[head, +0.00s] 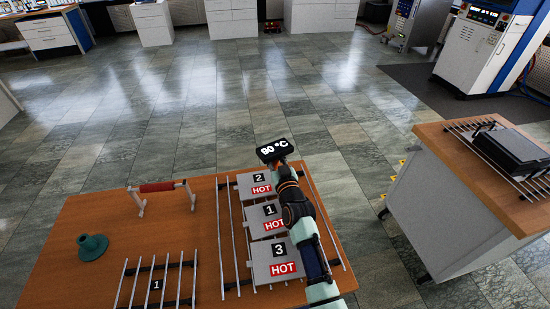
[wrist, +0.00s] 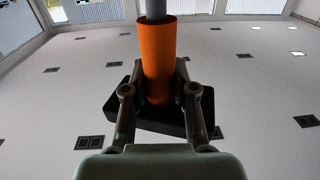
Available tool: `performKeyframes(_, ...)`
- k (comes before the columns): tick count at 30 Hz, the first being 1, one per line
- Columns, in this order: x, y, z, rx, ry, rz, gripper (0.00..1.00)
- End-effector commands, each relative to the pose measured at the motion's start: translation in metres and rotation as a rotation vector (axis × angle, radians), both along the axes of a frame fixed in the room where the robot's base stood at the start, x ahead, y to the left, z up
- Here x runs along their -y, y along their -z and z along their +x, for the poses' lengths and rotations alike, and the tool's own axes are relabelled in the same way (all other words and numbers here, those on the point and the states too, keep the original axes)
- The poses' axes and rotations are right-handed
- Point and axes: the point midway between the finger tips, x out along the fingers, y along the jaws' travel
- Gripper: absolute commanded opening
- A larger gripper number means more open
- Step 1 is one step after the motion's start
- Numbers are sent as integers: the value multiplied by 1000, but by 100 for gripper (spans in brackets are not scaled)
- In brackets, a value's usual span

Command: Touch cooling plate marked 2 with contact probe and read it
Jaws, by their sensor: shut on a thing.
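Three grey plates lie in a row on a rack on the wooden table, each with a red HOT label. Plate 2 (head: 248,184) is farthest, plate 1 (head: 255,224) is in the middle, and plate 3 (head: 262,256) is nearest. My gripper (head: 286,176) is at the right edge of plate 2, shut on the contact probe (wrist: 159,70). The probe has an orange grip and a grey shaft. Its black display (head: 274,150) reads what looks like 90 °C. The probe's tip is not visible in the head view, so I cannot tell whether it touches plate 2.
On the wooden table (head: 100,222), a teal stand (head: 92,247) is at left, a red-handled bracket (head: 157,187) is behind it, and an empty wire rack (head: 180,265) marked 1 is in front. A cart (head: 470,185) with a dark device stands right, across a floor gap.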

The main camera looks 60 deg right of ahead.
Motion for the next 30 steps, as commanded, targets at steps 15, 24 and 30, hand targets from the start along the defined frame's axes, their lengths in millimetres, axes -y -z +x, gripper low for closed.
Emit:
performKeyframes(15,0,-57,0,-1,0,1,0)
performKeyframes(24,0,-81,0,-1,0,1,0)
performKeyframes(30,0,-79,0,-1,0,1,0)
